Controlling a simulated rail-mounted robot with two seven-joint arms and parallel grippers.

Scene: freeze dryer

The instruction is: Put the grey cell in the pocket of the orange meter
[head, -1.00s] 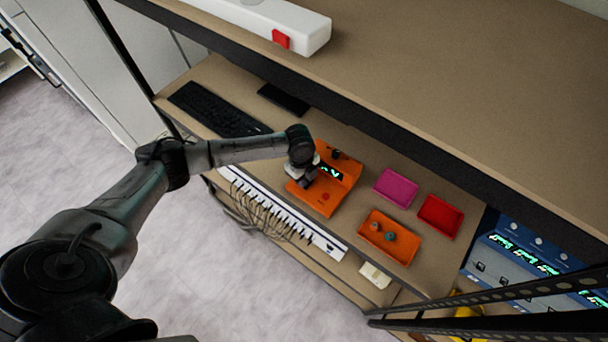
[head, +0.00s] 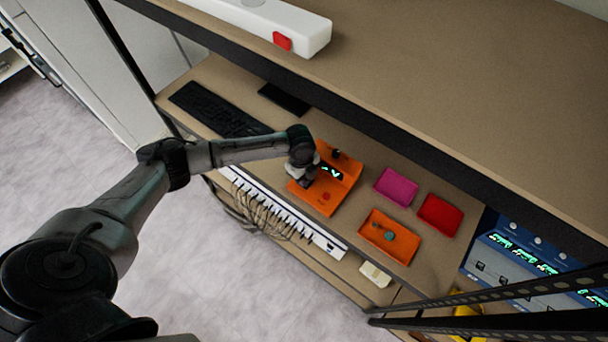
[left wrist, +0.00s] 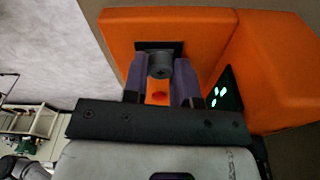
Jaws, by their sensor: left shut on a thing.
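The orange meter (head: 343,190) sits on the lower shelf with a lit display and a red button. In the left wrist view its orange body (left wrist: 120,32) fills the top. My left gripper (head: 304,181) is over the meter's left part. The cell is hidden in the head view. My right gripper is not in view.
An orange tray (head: 405,256) with small round pieces stands to the right, near a pink tray (head: 396,187) and a red tray (head: 440,215). A black keyboard (head: 215,108) lies left. The upper shelf (head: 430,80) overhangs behind.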

